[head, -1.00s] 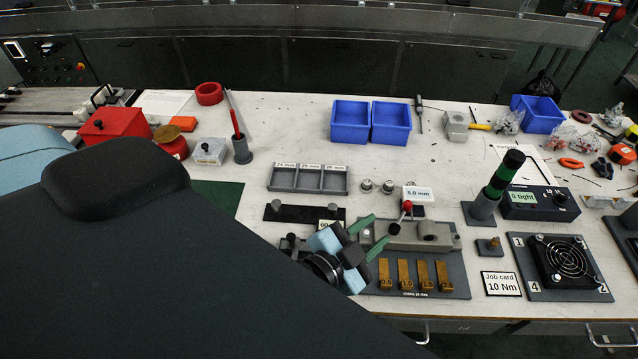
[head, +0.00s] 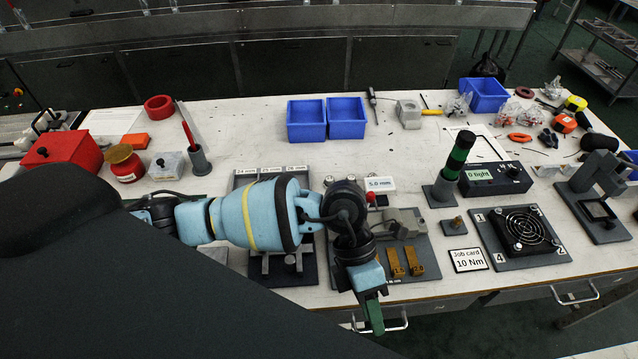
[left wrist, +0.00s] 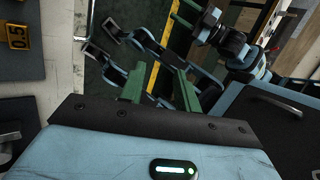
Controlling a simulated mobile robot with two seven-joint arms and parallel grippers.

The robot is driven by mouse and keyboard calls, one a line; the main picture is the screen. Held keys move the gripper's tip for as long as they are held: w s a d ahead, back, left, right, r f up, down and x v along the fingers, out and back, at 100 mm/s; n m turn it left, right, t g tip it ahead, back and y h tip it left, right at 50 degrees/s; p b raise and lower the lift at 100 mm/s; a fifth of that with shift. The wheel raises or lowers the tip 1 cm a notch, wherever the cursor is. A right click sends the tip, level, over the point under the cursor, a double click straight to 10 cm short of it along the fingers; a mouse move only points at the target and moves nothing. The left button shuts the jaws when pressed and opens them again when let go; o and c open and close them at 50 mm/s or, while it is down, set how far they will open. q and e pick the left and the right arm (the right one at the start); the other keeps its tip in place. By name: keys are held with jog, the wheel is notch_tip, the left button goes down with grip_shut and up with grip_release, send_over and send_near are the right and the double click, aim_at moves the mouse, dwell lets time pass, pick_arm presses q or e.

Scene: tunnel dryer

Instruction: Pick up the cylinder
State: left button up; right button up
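A black cylinder with a green band (head: 457,157) stands upright in a grey holder in the head view, right of the middle of the bench. My left gripper (head: 372,314) is at the front edge of the bench, well to the left of the cylinder and nearer to me, pointing down. In the left wrist view its two green fingers (left wrist: 161,88) stand apart with nothing between them. The cylinder does not show in that view.
Beside the cylinder are a black box reading "9 tight" (head: 494,178) and a fan on a plate (head: 522,228). A job card (head: 468,260) lies in front.

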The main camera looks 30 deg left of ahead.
pick_arm(q)
jog(key=w+a+f+t+y, duration=0.1)
jog(key=w+a+y, duration=0.15)
jog(key=a, duration=0.25)
jog(key=w+a+f+y, duration=0.1)
jog(key=w+a+y, duration=0.1)
jog(key=a+y, duration=0.15)
jog(key=t+y, duration=0.1)
jog(key=y, duration=0.3)
send_near(291, 259)
jog(key=shift+n+h, duration=0.3)
jog(key=shift+a+x, duration=0.15)
jog(key=shift+x, duration=2)
jog(key=shift+a+x, duration=0.2)
jog(key=shift+x, duration=2)
jog(key=shift+d+r, duration=0.1)
jog(key=shift+r, duration=0.05)
grip_shut()
